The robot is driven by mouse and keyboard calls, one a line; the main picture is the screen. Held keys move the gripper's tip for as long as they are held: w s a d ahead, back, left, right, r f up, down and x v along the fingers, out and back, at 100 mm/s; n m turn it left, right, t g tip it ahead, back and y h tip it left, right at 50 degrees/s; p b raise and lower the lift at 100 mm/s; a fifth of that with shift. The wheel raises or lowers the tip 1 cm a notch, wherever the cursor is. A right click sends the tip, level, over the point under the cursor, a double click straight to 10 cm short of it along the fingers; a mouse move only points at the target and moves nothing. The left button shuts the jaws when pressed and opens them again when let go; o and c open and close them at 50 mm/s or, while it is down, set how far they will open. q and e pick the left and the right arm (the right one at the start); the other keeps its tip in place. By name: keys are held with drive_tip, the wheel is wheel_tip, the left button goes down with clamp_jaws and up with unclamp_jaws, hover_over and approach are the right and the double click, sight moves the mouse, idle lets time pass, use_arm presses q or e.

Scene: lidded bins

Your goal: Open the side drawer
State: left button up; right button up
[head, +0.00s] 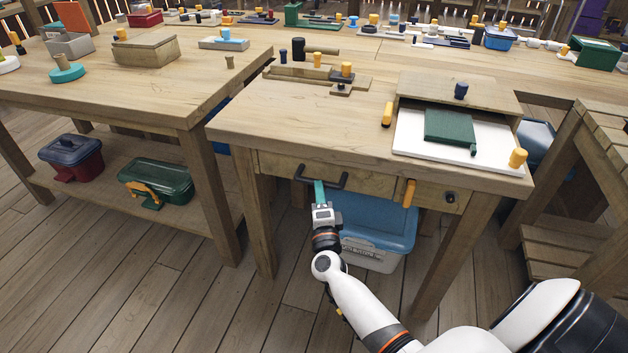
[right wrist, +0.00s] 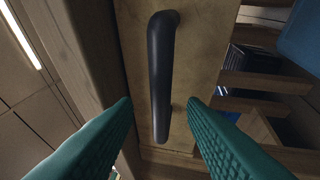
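The drawer (head: 275,165) under the middle table has a wooden front and a black bar handle (head: 335,184). Its front looks flush with the table frame, so it appears closed. My right gripper (head: 320,188) is at the handle, with its teal fingers pointing at the drawer front. In the right wrist view the gripper (right wrist: 158,103) is open, with one finger on each side of the black handle (right wrist: 160,75). Gaps show between the handle and both fingers. My left gripper is not in view.
A smaller compartment front (head: 428,197) with a black knob and an orange handle is to the right. A blue-lidded bin (head: 375,222) stands below the drawer. Table legs flank the space. The floor in front at left is clear.

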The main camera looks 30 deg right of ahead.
sight(317, 178)
drive_tip(key=x, duration=0.4)
drive_tip(key=shift+w+d+f, duration=0.1)
drive_tip(key=shift+w+d, duration=0.05)
drive_tip(key=shift+w, duration=0.15)
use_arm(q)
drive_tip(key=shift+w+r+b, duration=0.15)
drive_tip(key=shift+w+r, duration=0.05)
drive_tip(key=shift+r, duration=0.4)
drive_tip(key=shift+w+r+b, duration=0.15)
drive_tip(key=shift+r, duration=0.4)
use_arm(e)
drive_tip(key=shift+w+d, duration=0.25)
drive_tip(key=shift+w, duration=0.35)
drive_tip(key=shift+c, duration=0.6)
clamp_jaws()
